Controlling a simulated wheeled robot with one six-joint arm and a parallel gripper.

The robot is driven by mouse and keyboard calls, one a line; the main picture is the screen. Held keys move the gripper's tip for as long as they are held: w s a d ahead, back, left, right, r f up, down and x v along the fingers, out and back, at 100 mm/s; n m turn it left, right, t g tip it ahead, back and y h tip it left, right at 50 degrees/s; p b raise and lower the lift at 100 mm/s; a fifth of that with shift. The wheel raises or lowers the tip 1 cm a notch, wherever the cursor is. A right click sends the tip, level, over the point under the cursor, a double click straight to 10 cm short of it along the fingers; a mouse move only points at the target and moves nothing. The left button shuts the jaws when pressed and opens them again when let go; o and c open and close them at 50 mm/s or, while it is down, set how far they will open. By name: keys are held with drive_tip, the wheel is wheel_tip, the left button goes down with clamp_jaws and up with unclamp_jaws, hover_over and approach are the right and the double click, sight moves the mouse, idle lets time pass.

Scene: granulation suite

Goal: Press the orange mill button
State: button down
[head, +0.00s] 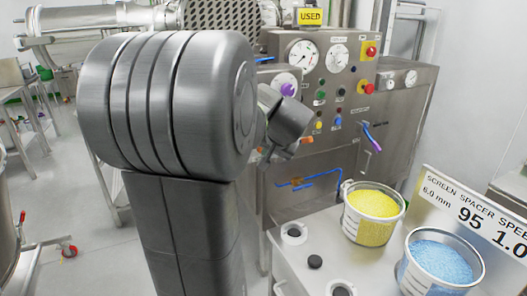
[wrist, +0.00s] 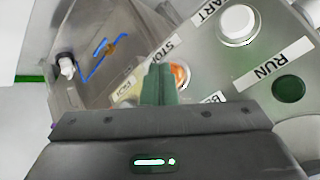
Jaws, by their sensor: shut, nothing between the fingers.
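In the wrist view an orange button (wrist: 181,76) sits on a grey panel beside a label that reads like STOP. My gripper (wrist: 159,84) is shut and empty. Its greenish fingertips overlap the left part of the orange button, and I cannot tell whether they touch it. In the head view my arm's large grey joints fill the left middle, and my fingertips cannot be made out there.
A white button (wrist: 237,24) by a START label and a dark green RUN indicator (wrist: 288,88) are near. In the head view, tubs of yellow granules (head: 373,205) and blue granules (head: 440,262) stand on the counter, below the gauge panel (head: 325,75).

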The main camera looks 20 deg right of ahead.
drive_tip(key=shift+s+d+b, duration=0.1)
drive_tip(key=shift+s+b, duration=0.2)
drive_tip(key=shift+s, duration=0.5)
drive_tip(key=s, duration=0.1)
drive_tip(key=s+b, duration=0.1)
drive_tip(key=s, duration=0.3)
drive_tip(key=shift+d+b, duration=0.3)
drive_tip(key=shift+d, duration=0.05)
drive_tip(key=s, duration=0.3)
drive_tip(key=shift+s+d, duration=0.25)
drive_tip(key=shift+s, duration=0.15)
idle(0.6)
drive_tip(key=shift+w, duration=0.1)
